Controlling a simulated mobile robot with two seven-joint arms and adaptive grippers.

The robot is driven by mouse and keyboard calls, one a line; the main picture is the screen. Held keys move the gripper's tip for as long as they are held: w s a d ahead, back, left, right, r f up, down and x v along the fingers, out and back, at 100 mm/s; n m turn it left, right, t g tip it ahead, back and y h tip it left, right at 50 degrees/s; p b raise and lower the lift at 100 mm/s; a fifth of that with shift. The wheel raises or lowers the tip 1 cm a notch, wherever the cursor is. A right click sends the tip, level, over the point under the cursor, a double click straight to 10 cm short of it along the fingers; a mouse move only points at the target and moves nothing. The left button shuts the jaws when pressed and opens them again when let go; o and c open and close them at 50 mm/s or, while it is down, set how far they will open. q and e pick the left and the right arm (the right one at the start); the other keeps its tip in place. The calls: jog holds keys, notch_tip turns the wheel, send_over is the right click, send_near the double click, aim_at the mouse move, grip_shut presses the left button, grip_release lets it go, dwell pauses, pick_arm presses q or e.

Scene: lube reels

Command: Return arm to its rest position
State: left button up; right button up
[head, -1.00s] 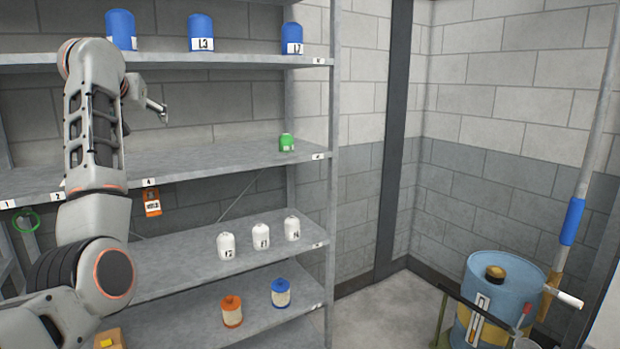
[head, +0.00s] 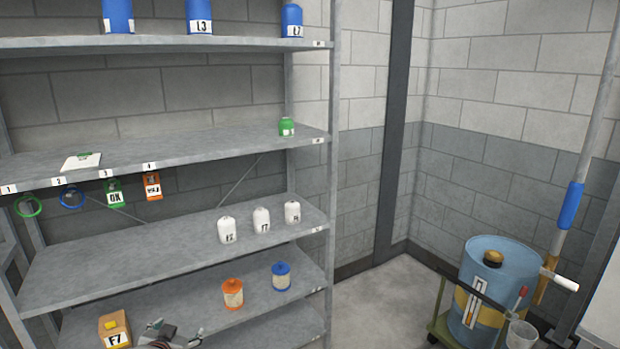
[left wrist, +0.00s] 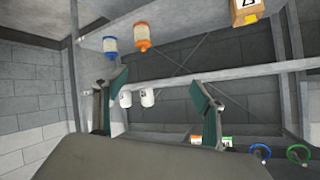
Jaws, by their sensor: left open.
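My left gripper (head: 178,331) shows at the bottom edge of the head view, low in front of the shelving and right of a brown box (head: 115,330) labelled F7. Most of my left arm is out of the head view. In the left wrist view, the two dark green-padded fingers of the left gripper (left wrist: 160,84) stand wide apart with nothing between them. That view shows the shelf items upside down behind the fingers. My right gripper is in neither view.
Grey shelving (head: 230,150) holds blue containers on top, a green one (head: 287,127), white bottles (head: 262,220), an orange canister (head: 232,293) and a blue one (head: 281,276). Tags and rings hang from one shelf edge. A blue drum (head: 490,260) stands at right; floor between is clear.

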pick_arm(q)
jog(key=s+d+f+h, duration=0.1)
jog(key=s+d+f, duration=0.3)
jog(key=s, duration=0.7)
jog(key=s+d+f+m+g+h, duration=0.1)
jog(key=s+d+f, duration=0.3)
jog(key=s, duration=0.7)
jog(key=s+d+f+m+h, duration=0.1)
jog(key=s+d+f+h, duration=0.1)
jog(key=s+d+f, duration=0.3)
jog(key=s+f, duration=0.3)
jog(key=s, duration=0.4)
